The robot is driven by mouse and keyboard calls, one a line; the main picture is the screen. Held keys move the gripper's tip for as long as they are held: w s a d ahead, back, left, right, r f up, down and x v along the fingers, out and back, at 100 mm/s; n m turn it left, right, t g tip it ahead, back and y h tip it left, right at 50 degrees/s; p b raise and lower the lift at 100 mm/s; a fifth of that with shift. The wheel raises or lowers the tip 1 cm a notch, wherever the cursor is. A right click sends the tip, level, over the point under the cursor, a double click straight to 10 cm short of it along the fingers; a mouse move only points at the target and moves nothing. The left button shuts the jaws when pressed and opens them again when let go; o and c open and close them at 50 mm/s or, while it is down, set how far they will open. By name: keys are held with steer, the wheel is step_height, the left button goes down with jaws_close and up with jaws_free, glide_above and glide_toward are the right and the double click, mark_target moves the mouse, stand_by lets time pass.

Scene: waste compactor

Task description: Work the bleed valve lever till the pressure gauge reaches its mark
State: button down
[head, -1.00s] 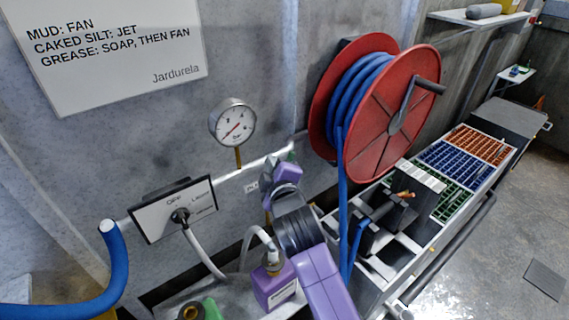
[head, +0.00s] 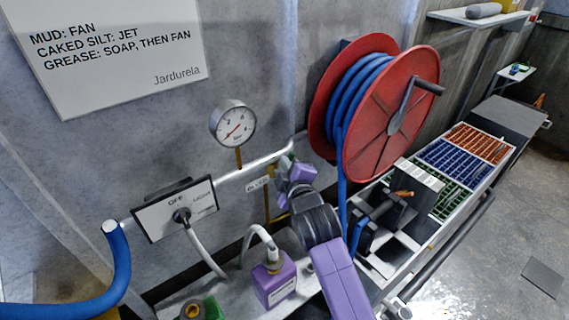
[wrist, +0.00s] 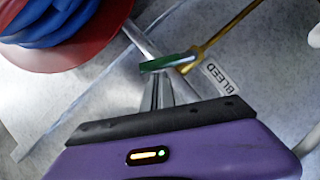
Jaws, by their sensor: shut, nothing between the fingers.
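The round pressure gauge (head: 233,124) is on the wall in the head view, on a brass stem above a silver pipe. Its needle points to the lower left; the mark is too small to read. The bleed valve lever has a green handle (wrist: 168,62) in the wrist view, beside a BLEED label (wrist: 221,78). My gripper (wrist: 160,84) is shut and empty, with its fingertips right at the green handle; I cannot tell whether they touch it. In the head view my purple wrist largely hides the lever.
A red reel (head: 398,112) with blue hose stands close right of my gripper. A purple bottle (head: 273,284) stands below left. A boxed selector panel (head: 174,208) is on the pipe at left. Trays of coloured grating (head: 452,160) are at right.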

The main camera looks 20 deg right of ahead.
steer(key=shift+w+d+r+m+p, duration=0.1)
steer(key=shift+d+m+p, duration=0.1)
steer(key=shift+m+p, duration=0.1)
steer(key=w+d+f+m+g+y, duration=0.1)
steer(key=d+f+m+g+y, duration=0.2)
steer(key=m, duration=0.4)
steer(key=shift+w+d+f+y, duration=0.15)
steer(key=shift+w+d+y, duration=0.15)
steer(key=shift+d+y, duration=0.65)
steer(key=shift+d+h, duration=0.2)
steer(key=shift+h, duration=0.05)
steer(key=s+d+r+p, duration=0.1)
steer(key=s+d+r, duration=0.1)
steer(key=s+r, duration=0.5)
steer(key=shift+s+d+r, duration=0.25)
steer(key=shift+s+r, duration=0.15)
steer(key=shift+r, duration=0.2)
